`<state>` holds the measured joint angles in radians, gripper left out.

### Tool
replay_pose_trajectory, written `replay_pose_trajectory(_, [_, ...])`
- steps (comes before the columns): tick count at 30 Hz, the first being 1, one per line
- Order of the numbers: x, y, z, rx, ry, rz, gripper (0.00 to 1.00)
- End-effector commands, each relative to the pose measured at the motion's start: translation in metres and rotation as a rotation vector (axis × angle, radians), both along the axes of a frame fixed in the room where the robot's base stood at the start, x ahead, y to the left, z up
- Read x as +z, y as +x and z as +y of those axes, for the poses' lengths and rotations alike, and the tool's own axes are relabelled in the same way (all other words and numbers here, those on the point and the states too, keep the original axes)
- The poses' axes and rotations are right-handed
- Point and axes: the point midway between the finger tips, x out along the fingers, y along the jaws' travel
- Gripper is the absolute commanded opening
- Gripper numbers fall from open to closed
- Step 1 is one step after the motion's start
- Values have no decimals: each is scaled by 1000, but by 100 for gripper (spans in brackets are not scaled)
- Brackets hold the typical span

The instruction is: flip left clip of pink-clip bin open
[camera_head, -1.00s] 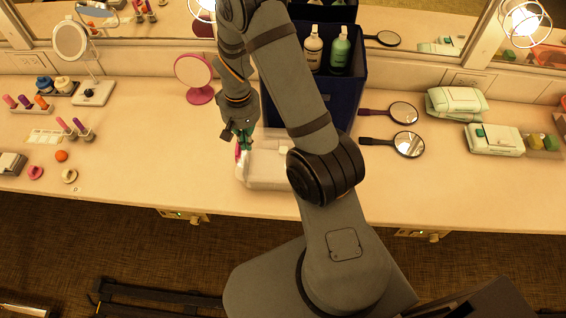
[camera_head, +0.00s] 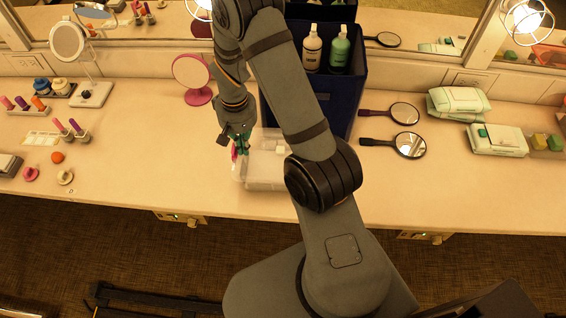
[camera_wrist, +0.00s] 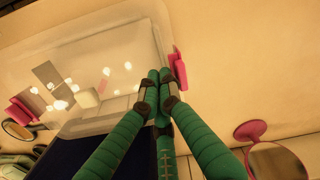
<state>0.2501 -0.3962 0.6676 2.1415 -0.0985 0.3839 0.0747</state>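The translucent bin (camera_head: 265,175) stands on the counter below my forearm, with its lid on. Its left pink clip (camera_head: 235,151) is at the bin's left side in the head view. In the wrist view the bin (camera_wrist: 100,45) fills the upper left, and this clip (camera_wrist: 179,68) lies just right of my fingertips. Another pink clip (camera_wrist: 22,110) shows at the bin's far end. My gripper (camera_head: 241,136) has green fingers, brought together at the tips (camera_wrist: 160,78) beside the near clip, with nothing visible between them. Whether they touch the clip I cannot tell.
A dark blue organizer (camera_head: 345,100) with bottles stands behind the bin. A pink round mirror (camera_head: 191,72) stands behind left, and also shows in the wrist view (camera_wrist: 275,160). Hand mirrors (camera_head: 409,145) and wipe packs (camera_head: 497,140) lie right.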

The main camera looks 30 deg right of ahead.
Motion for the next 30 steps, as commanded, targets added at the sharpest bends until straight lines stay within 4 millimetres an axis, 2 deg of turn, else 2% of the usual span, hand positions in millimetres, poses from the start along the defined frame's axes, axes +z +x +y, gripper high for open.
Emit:
replay_pose_trajectory(9, [-7, 4, 14, 8, 0, 4, 0])
replay_pose_trajectory(30, [-15, 12, 32, 4, -3, 14, 0])
